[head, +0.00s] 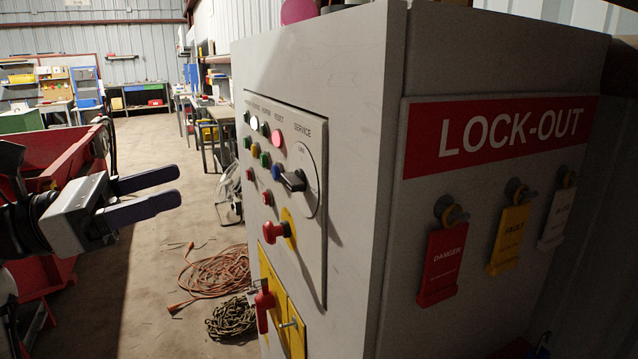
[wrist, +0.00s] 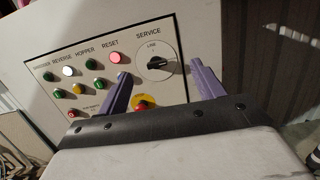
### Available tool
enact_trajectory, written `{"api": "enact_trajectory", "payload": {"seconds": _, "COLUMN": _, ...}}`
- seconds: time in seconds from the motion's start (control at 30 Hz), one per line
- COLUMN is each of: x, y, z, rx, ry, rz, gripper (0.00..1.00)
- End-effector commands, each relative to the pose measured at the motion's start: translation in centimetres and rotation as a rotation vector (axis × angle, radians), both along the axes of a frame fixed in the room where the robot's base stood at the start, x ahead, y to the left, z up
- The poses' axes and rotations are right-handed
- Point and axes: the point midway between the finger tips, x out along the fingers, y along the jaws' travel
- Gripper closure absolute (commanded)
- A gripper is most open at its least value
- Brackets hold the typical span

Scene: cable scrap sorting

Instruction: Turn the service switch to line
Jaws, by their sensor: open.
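The service switch (head: 293,180) is a black knob on a round pale plate marked SERVICE, with LINE printed at its top. It sits on the front panel of a grey cabinet. In the wrist view the knob (wrist: 160,63) lies beyond and between my two fingers, its handle turned sideways rather than up at LINE. My gripper (head: 178,188) is open and empty, left of the panel and apart from the switch. Its purple fingers (wrist: 160,84) show in the wrist view.
A red emergency knob (head: 272,232) on yellow sits below the switch, and a red handle (head: 264,304) lower still. Lit buttons, including RESET (head: 277,139), are beside it. Lock-out tags (head: 441,262) hang on the cabinet's right side. Orange cable (head: 215,275) lies on the floor.

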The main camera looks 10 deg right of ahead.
Motion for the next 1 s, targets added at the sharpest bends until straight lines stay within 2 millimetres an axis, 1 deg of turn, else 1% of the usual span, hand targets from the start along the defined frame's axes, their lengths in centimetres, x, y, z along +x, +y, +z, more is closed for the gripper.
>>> {"api": "enact_trajectory", "payload": {"seconds": 0.03, "x": 0.9, "y": 0.3, "z": -0.8, "rx": 0.059, "ry": 0.023, "rz": 0.021, "gripper": 0.32}}
{"api": "enact_trajectory", "payload": {"seconds": 0.13, "x": 2.0, "y": 0.6, "z": -2.2, "rx": 0.134, "ry": 0.053, "rz": 0.043, "gripper": 0.32}}
{"api": "enact_trajectory", "payload": {"seconds": 0.27, "x": 2.6, "y": 0.1, "z": -2.7, "rx": 0.160, "ry": 0.063, "rz": 0.048, "gripper": 0.32}}
{"api": "enact_trajectory", "payload": {"seconds": 0.37, "x": 3.0, "y": -1.2, "z": -2.6, "rx": 0.160, "ry": 0.062, "rz": 0.045, "gripper": 0.32}}
{"api": "enact_trajectory", "payload": {"seconds": 0.47, "x": 3.5, "y": -3.0, "z": -2.5, "rx": 0.159, "ry": 0.061, "rz": 0.044, "gripper": 0.32}}
{"api": "enact_trajectory", "payload": {"seconds": 0.7, "x": 5.0, "y": -8.0, "z": -2.5, "rx": 0.157, "ry": 0.060, "rz": 0.042, "gripper": 0.32}}
{"api": "enact_trajectory", "payload": {"seconds": 0.8, "x": 5.6, "y": -9.7, "z": -2.5, "rx": 0.156, "ry": 0.061, "rz": 0.043, "gripper": 0.32}}
{"api": "enact_trajectory", "payload": {"seconds": 1.0, "x": 6.4, "y": -11.9, "z": -2.6, "rx": 0.156, "ry": 0.062, "rz": 0.045, "gripper": 0.32}}
